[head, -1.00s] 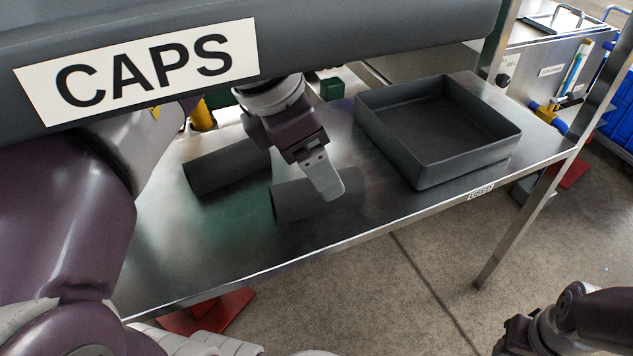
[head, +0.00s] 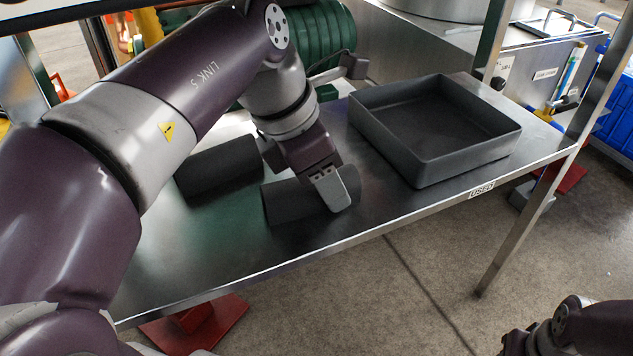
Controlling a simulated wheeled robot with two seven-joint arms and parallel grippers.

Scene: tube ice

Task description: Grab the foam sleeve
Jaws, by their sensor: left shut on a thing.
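Two dark grey foam sleeves lie on the steel shelf (head: 220,235). The nearer sleeve (head: 285,204) is partly covered by my left gripper (head: 333,188). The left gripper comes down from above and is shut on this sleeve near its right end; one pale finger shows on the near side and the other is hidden. The sleeve lies low, at or just above the shelf; I cannot tell which. The other sleeve (head: 215,172) lies behind it to the left, apart from the gripper fingers.
An empty dark grey tray (head: 470,162) stands on the shelf to the right, with a "USED" label (head: 481,191) on the shelf edge below. A steel post (head: 530,210) stands at the right end. The shelf's left front is clear. Part of my right arm shows at the bottom right.

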